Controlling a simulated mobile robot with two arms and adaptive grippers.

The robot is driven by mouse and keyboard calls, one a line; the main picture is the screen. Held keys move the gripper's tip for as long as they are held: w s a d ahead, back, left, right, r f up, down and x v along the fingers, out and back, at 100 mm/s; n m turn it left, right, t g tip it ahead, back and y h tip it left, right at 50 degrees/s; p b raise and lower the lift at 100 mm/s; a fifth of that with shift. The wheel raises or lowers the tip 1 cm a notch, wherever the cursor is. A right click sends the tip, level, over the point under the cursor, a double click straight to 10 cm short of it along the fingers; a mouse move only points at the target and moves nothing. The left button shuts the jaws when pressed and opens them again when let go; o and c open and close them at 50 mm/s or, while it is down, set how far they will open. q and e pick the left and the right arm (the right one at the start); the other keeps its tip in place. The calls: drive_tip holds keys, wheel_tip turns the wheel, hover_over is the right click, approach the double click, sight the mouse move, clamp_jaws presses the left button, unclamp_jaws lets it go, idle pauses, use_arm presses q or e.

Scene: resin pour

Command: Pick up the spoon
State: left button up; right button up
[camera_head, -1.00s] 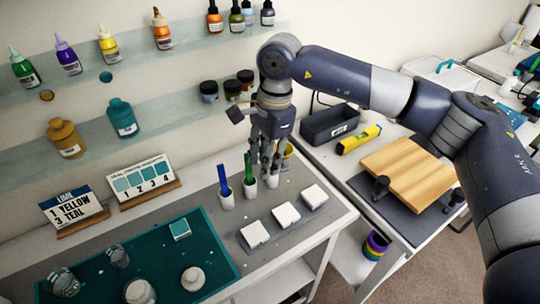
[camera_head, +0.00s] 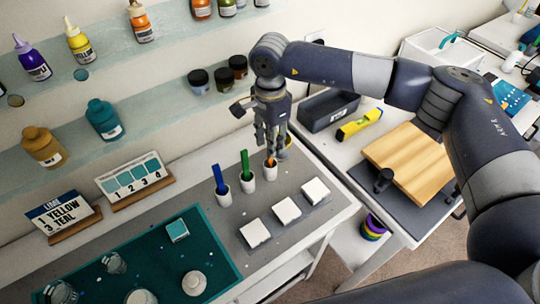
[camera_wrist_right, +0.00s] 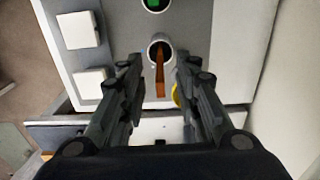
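An orange-brown handle (camera_head: 269,162), seemingly the spoon, stands in the rightmost of three white cups (camera_head: 270,172). A blue handle (camera_head: 219,178) and a green handle (camera_head: 245,164) stand in the other two cups. My right gripper (camera_head: 269,149) points down directly over the rightmost cup. In the right wrist view the orange-brown handle (camera_wrist_right: 159,78) rises between the two spread fingers (camera_wrist_right: 160,70), with a gap on each side. The handle's lower end is hidden in the cup. My left gripper is not in view.
Several white square blocks (camera_head: 287,210) lie in front of the cups on the grey mat. A teal mat (camera_head: 215,255) with glass cups is at left. A dark bin (camera_head: 328,111), yellow level (camera_head: 358,124) and wooden board (camera_head: 408,161) are at right.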

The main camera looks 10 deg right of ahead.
wheel_tip(320, 180, down, 3)
drive_tip(key=shift+p, duration=0.95)
drive_tip(key=shift+f, duration=0.5)
clamp_jaws()
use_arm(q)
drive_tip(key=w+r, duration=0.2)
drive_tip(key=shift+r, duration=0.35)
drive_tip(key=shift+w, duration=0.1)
